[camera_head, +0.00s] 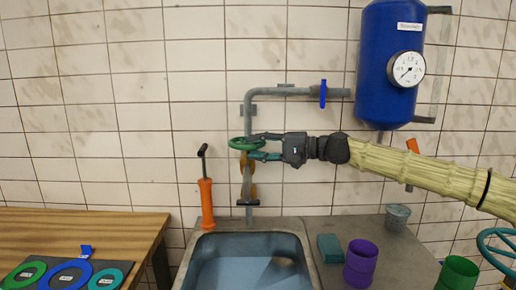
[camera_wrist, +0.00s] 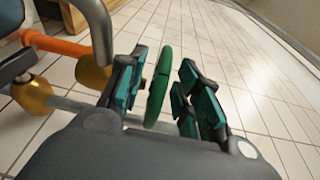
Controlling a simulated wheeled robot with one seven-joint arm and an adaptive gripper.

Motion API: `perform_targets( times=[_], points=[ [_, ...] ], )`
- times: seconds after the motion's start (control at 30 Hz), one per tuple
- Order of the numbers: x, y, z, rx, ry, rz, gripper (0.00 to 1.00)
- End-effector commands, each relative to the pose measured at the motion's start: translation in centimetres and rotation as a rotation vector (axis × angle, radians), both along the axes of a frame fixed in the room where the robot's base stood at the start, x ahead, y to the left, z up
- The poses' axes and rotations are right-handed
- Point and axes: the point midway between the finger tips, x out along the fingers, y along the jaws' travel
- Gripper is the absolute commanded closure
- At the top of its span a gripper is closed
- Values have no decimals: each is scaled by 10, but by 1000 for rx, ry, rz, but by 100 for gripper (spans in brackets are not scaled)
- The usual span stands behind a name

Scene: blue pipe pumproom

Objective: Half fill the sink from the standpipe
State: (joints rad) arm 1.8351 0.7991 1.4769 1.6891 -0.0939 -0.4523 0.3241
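The grey standpipe (camera_head: 247,110) runs down the tiled wall to an outlet above the metal sink (camera_head: 304,245). A green handwheel (camera_head: 240,143) sits on its brass valve (camera_head: 246,165). My gripper (camera_head: 262,146) reaches in from the right at the handwheel. In the wrist view the green handwheel (camera_wrist: 159,88) stands edge-on between the teal fingers of my gripper (camera_wrist: 160,92), with gaps beside it, so the gripper looks open around it. The sink has a pale blue-grey patch inside; I cannot tell the water level. No stream shows below the outlet.
An orange hand pump (camera_head: 206,203) stands left of the pipe. A blue tank (camera_head: 385,65) with a gauge (camera_head: 406,69) and a blue valve handle (camera_head: 323,93) are upper right. Purple (camera_head: 361,262) and green (camera_head: 458,273) cups, a teal block (camera_head: 330,247) and a grey bucket (camera_head: 397,217) are right of the sink.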

Motion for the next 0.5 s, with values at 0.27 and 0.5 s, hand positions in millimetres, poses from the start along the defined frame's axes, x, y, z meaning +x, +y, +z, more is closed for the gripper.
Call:
perform_targets(
  times=[0.27,0.5],
  points=[
    [-6,-26,2,1,0,-3,67],
    [-14,-58,3,0,1,-1,67]
  ],
)
